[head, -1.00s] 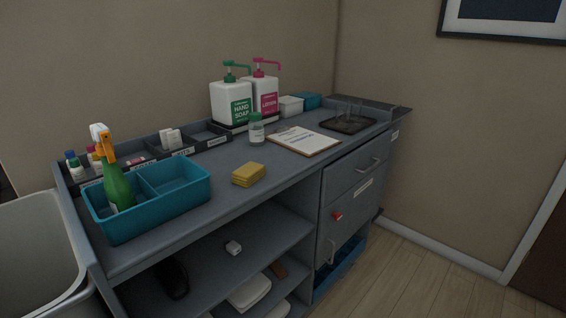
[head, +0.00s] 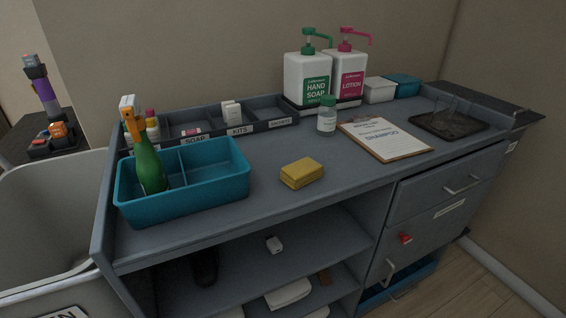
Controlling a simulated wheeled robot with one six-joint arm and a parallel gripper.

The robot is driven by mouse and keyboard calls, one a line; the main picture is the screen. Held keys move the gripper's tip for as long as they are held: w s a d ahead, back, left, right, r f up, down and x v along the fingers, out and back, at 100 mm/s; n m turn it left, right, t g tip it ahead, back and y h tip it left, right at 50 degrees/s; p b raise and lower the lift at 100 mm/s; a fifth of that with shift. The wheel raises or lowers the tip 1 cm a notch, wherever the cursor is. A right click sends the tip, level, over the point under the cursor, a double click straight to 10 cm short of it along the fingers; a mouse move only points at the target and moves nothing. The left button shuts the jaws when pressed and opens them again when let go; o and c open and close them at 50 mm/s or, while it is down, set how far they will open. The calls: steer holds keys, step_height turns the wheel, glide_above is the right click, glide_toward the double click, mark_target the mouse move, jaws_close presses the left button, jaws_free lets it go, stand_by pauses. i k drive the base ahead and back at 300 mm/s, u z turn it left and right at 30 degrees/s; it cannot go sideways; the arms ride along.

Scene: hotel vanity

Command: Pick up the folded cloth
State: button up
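A yellow folded cloth (head: 302,173) lies flat on the grey counter near its front edge, right of the teal caddy. It is a small, thick block and nothing covers it. My gripper is not in view, so its opening and its distance from the cloth cannot be seen.
A teal caddy (head: 215,201) holds a green spray bottle (head: 149,166). A pale bin (head: 50,215) is at left. Counter around the cloth is clear.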

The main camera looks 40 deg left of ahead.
mark_target(296, 175)
steer(key=u, duration=0.8)
steer(key=i, duration=0.85)
steer(key=u, duration=0.85)
